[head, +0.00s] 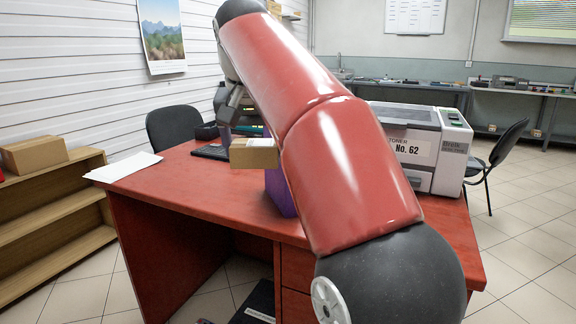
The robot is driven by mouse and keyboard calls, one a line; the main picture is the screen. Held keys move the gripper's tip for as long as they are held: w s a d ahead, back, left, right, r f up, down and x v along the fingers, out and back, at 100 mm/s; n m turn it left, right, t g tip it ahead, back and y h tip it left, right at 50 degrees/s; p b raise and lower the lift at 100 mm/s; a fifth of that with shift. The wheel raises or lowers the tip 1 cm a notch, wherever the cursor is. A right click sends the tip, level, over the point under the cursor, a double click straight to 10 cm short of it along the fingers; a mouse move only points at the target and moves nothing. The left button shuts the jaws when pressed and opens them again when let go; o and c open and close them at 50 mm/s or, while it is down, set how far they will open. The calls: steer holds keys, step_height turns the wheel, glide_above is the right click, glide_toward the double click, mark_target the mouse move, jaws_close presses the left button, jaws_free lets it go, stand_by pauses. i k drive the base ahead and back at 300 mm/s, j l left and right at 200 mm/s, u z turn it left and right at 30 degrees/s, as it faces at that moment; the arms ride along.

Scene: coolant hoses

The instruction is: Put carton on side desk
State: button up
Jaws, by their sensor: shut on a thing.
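A small brown carton (254,154) is at the middle of the head view, over the red desk (190,184). My gripper (232,125) reaches down to the carton from above and behind it, and is shut on it. My arm hides the carton's right end and much of the gripper. I cannot tell whether the carton touches anything below it. Which piece of furniture is the side desk is not marked.
A purple object (279,191) stands on the desk below the carton. White papers (122,167) lie at the desk's left, and a printer (420,145) stands at its right. A low wooden shelf (50,208) holds another carton (34,154). Chairs (174,127) stand behind the desk.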

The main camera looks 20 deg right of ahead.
mark_target(235, 191)
steer(key=i, duration=0.85)
